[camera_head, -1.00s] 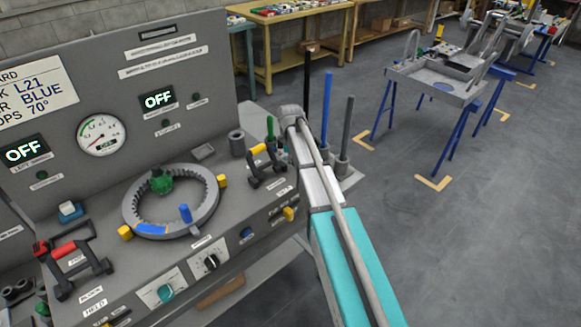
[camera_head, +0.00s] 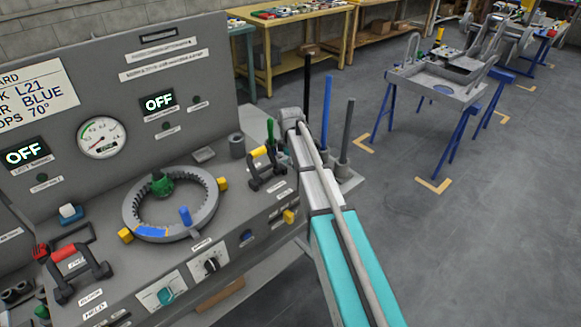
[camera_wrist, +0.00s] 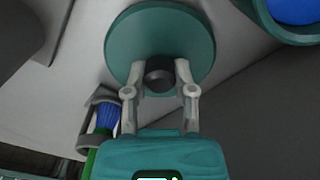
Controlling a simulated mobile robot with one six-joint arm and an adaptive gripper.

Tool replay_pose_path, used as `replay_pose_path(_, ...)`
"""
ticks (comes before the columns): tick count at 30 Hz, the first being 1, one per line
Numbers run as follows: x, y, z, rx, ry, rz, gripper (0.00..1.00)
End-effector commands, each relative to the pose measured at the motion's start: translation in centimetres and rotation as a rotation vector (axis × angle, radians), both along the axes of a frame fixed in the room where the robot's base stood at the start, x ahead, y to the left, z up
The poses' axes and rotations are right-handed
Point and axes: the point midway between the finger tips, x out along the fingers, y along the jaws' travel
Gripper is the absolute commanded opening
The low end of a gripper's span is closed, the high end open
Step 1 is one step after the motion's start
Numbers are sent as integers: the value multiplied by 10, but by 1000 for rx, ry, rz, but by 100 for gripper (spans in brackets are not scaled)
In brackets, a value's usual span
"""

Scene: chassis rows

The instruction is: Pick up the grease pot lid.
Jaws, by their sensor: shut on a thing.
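The grease pot lid (camera_wrist: 130,45) is a round teal disc with a dark knob (camera_wrist: 160,72) at its centre, in the wrist view. My gripper (camera_wrist: 160,88) has its two grey fingers shut on the knob from either side. An open teal pot (camera_wrist: 262,22) with blue grease (camera_wrist: 294,10) in it is at the upper right of the wrist view, apart from the lid. In the head view the lid, the pot and my fingers cannot be made out beyond the end of my arm.
A brush with blue bristles (camera_wrist: 107,116) and a green handle is left of my gripper in a grey holder (camera_wrist: 95,98). In the head view a grey control panel (camera_head: 210,90) and ring gear (camera_head: 208,215) stand left of my arm. Upright posts (camera_head: 327,110) stand close behind it.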

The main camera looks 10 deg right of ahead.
Motion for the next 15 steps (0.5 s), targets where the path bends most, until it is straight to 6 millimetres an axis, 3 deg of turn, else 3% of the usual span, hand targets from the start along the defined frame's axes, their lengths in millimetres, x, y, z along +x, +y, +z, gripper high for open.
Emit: replay_pose_path(15, 0, 0, 21, 0, 0, 0, 0)
